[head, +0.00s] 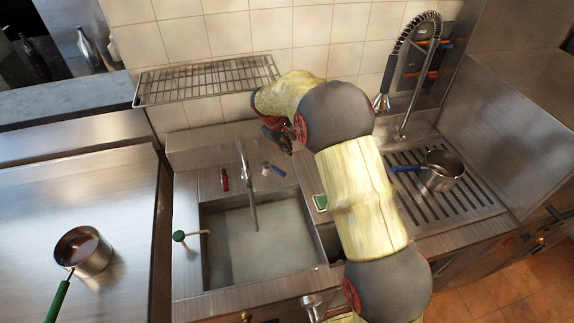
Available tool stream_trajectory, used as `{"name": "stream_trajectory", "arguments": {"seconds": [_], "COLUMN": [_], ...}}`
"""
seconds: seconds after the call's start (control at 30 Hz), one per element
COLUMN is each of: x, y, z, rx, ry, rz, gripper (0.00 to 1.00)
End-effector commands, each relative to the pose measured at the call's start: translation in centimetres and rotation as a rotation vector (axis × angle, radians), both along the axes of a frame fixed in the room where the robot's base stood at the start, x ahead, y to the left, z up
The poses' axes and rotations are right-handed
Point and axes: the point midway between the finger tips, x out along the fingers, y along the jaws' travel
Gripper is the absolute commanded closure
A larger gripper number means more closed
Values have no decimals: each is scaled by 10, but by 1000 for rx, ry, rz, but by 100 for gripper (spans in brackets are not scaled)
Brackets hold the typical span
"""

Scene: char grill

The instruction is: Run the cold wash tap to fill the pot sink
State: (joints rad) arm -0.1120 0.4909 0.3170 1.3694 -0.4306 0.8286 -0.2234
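The pot sink (212,262) is a steel basin in the middle of the head view. Its pale grey floor shows; I cannot tell whether water lies in it. A thin steel spout (248,185) reaches over the basin. Behind the basin, a red-handled tap (225,180) is left of the spout and a blue-handled tap (273,169), the cold-coloured one, is right of it. The blue handle points down to the right. No stream shows. My gripper (277,138) is dark and small, behind and above the blue tap, seemingly apart from it. My arm partly hides it, and its fingers are unclear.
A green-knobbed lever (180,236) stands at the sink's left edge. A wire shelf (208,82) hangs on the tiled wall. A spray hose (398,60) and a blue-handled pot (440,171) are right, on the drainboard. A green-handled pot (84,250) sits on the left counter.

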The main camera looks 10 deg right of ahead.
Motion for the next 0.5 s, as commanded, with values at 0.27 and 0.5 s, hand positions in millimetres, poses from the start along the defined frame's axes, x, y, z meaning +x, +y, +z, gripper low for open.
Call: {"name": "stream_trajectory", "arguments": {"seconds": [0.27,0.5], "x": [5,6], "y": [1,3], "z": [5,8], "rx": [136,244], "ry": [-168,-302], "rz": [-566,-1043], "gripper": [100,100]}}
